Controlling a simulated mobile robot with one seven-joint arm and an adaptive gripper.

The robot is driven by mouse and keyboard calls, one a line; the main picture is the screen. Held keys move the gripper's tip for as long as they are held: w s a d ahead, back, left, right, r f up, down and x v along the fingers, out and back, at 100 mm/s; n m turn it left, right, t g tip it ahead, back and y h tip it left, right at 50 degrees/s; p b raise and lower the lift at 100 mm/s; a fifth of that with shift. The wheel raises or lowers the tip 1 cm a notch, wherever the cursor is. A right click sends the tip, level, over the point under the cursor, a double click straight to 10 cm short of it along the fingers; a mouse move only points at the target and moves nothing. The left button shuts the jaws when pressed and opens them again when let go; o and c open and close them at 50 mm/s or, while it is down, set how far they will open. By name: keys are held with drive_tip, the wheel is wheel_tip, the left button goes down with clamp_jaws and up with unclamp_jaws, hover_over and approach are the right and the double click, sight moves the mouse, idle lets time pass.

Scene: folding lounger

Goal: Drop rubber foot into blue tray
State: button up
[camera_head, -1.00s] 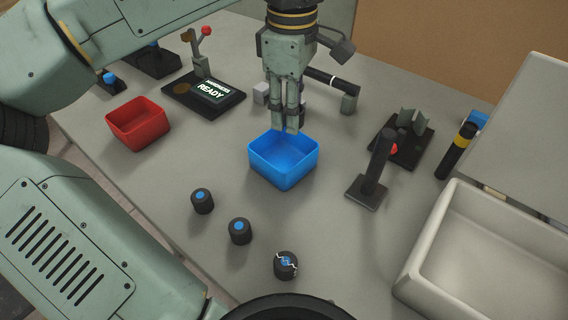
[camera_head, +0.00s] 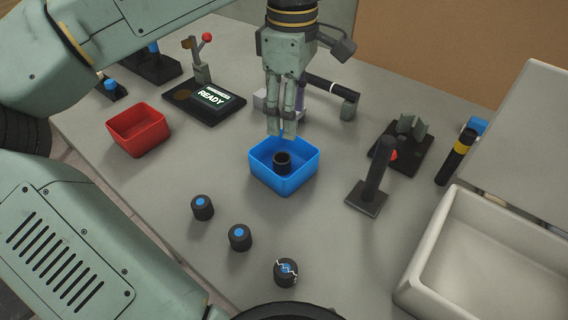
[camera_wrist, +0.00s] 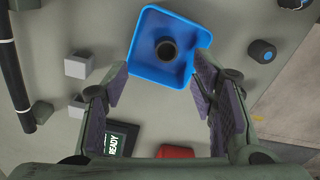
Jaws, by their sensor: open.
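A black, ring-shaped rubber foot (camera_head: 282,162) lies inside the blue tray (camera_head: 298,182), on its floor. The wrist view also shows the rubber foot (camera_wrist: 166,49) in the blue tray (camera_wrist: 147,30), with its dark hollow end facing up. My gripper (camera_head: 283,132) is above the back part of the tray, apart from the foot. In the wrist view my gripper (camera_wrist: 160,100) has its two padded fingers spread wide with nothing between them.
Several dark feet with blue tops (camera_head: 202,207) stand on the table in front of the blue tray, one with a white zigzag mark (camera_head: 286,272). A red tray (camera_head: 140,142) is at left. A black upright post (camera_head: 374,170) and a pale bin (camera_head: 440,285) are at right.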

wheel_tip(320, 180, up, 11)
idle(0.3)
drive_tip(key=shift+f, duration=0.1)
